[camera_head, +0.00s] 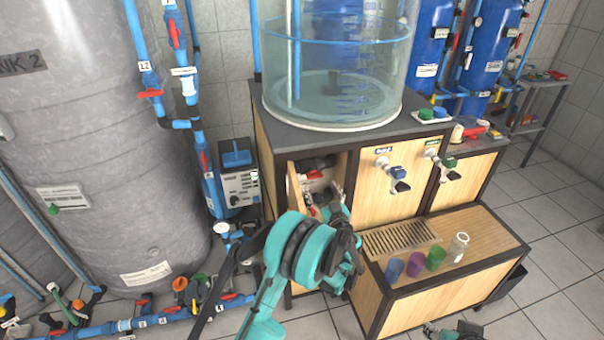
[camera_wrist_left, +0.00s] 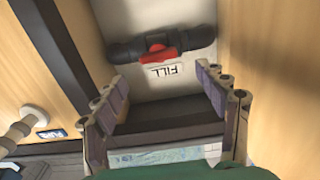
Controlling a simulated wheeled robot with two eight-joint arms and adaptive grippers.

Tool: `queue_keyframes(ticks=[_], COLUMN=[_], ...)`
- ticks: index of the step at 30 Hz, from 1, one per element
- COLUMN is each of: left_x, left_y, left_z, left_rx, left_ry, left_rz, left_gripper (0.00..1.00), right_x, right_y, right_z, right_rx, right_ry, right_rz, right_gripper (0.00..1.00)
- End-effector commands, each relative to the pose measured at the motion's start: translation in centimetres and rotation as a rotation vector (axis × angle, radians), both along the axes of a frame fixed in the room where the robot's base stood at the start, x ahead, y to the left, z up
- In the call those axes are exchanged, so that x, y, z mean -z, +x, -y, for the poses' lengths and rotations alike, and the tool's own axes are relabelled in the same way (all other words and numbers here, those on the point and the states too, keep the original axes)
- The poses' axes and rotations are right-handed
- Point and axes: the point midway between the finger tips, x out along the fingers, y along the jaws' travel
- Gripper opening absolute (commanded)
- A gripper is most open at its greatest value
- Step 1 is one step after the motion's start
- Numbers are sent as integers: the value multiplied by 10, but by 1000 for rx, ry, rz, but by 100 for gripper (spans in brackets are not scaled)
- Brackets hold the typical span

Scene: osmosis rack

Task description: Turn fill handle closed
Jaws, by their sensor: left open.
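The fill handle (camera_wrist_left: 157,53) is a red lever on a dark horizontal pipe inside the open cabinet compartment, above a white FILL label (camera_wrist_left: 168,71). In the left wrist view it lies beyond my fingertips, near the top centre. In the head view a bit of red (camera_head: 313,174) shows inside the compartment, partly hidden by my arm. My left gripper (camera_head: 325,200) is at the compartment opening, and its two fingers (camera_wrist_left: 162,85) are spread apart and empty, short of the handle. My right gripper (camera_head: 455,331) shows only in part at the bottom edge, and its jaws are unclear.
A wooden door (camera_head: 295,199) stands open at the compartment's left. A clear water tank (camera_head: 345,100) stands on the cabinet. Taps (camera_head: 397,178) stick out to the right, above a bench with several cups (camera_head: 415,264). A big grey tank (camera_head: 90,130) and pipes fill the left.

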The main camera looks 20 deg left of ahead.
Motion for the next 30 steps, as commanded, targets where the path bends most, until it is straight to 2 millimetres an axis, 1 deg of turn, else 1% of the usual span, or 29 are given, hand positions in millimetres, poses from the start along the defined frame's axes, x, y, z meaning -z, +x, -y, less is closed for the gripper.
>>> queue_keyframes(ticks=[7,12,16,24,26,27,30], left_x=[3,2,1,0,0,0,0], left_y=[33,52,59,60,60,60,60], left_z=[-24,-36,-41,-42,-42,-42,-42], left_rx=[-4,-3,-3,-2,-2,-2,-2], left_ry=[0,0,0,0,0,0,0], left_rz=[-1,-2,-2,-2,-2,-2,-2], left_gripper=[72,72,72,72,57,46,22], right_x=[14,21,22,22,22,22,22], right_y=[0,0,0,0,0,0,0], right_z=[0,0,0,0,0,0,0], right_rx=[0,0,0,0,0,0,0], right_ry=[0,0,0,0,0,0,0], right_rz=[0,0,0,0,0,0,0], right_gripper=[40,40,40,40,40,40,40])
